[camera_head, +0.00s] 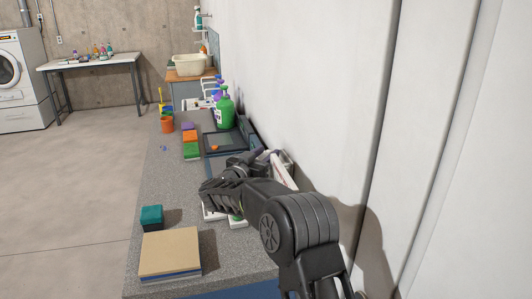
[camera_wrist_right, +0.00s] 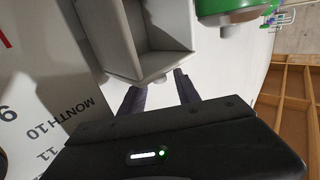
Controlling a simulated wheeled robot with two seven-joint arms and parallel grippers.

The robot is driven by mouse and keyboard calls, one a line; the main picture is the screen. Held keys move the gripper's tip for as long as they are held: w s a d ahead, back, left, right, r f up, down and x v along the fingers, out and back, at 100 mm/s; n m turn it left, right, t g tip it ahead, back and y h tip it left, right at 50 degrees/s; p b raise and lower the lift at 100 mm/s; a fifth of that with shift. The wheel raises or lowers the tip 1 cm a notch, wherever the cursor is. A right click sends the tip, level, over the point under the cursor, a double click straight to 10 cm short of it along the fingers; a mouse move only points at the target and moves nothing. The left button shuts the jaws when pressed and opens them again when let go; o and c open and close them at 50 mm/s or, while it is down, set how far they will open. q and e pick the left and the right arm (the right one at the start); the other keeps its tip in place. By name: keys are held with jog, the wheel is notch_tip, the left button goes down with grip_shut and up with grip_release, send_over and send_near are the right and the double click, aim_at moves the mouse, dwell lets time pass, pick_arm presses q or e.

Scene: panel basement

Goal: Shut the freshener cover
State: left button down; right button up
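A white, box-like open shell (camera_wrist_right: 150,40), possibly the freshener cover, shows at the top middle of the right wrist view. A pale panel (camera_wrist_right: 45,100) printed with "MONTH" and numbers is left of it; I cannot tell if they are joined. My right gripper (camera_wrist_right: 157,85) has its two dark fingers apart, with nothing visible between them, close to the shell's lower corner; contact is unclear. In the head view my right gripper (camera_head: 212,190) is over the worktop and partly hides white pieces (camera_head: 237,223) beneath it. My left gripper is out of view.
The grey worktop (camera_head: 185,222) runs along the white wall. A tan-topped block (camera_head: 170,250) and a teal cube (camera_head: 151,216) stand near its front. Coloured sponges (camera_head: 190,137), a green bottle (camera_head: 225,110) and a dark tray (camera_head: 222,142) are farther back. A white item with red (camera_head: 281,170) is by the wall.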

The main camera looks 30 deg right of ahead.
jog(key=shift+d, duration=0.1)
jog(key=shift+c, duration=0.5)
grip_shut()
dwell(0.9)
